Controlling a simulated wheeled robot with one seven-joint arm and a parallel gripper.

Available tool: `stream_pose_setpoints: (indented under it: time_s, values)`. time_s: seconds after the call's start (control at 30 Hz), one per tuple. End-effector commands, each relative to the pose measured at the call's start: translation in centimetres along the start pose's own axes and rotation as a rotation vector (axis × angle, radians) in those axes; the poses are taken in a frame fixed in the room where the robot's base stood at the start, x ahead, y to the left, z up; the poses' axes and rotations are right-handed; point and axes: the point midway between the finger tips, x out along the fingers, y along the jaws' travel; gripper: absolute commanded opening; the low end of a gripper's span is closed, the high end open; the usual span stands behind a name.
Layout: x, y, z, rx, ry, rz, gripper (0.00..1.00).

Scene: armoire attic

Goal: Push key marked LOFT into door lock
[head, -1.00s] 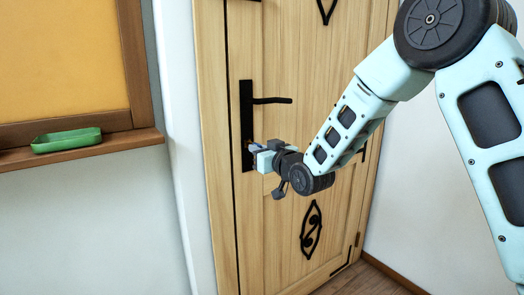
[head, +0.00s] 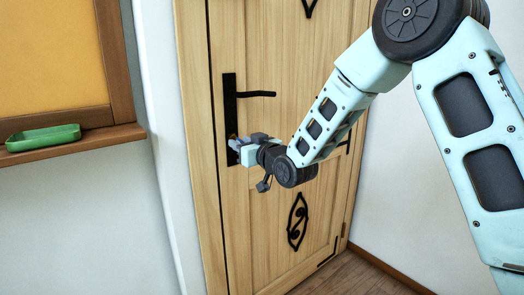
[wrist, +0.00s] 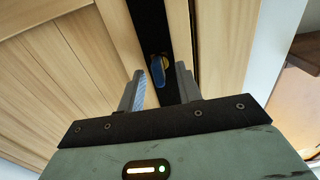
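A blue key (wrist: 158,72) is at the brass keyhole of the door lock (wrist: 166,57) in the wrist view, its head sticking out; its marking is not readable and I cannot tell how deep it sits. My gripper (wrist: 160,88) is open, its two grey fingers either side of the key with a gap on each side. In the head view my gripper (head: 236,148) is at the lower part of the black lock plate (head: 229,105), below the handle (head: 257,94). The keyhole is mostly hidden there.
The wooden door (head: 290,150) is shut, with black ornaments. A green tray (head: 43,138) lies on the wooden ledge (head: 70,145) at left. White wall flanks the door, and bare wooden floor (head: 355,272) shows at lower right.

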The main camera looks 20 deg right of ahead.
Motion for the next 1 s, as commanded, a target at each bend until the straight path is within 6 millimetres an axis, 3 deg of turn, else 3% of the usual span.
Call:
stream_pose_setpoints:
  time_s: [0.6, 1.0]
  values:
    - [-13.8, 0.1, -0.2, 0.000, 0.000, 0.001, 0.35]
    - [-16.0, 0.1, 0.2, 0.001, 0.004, -0.001, 0.35]
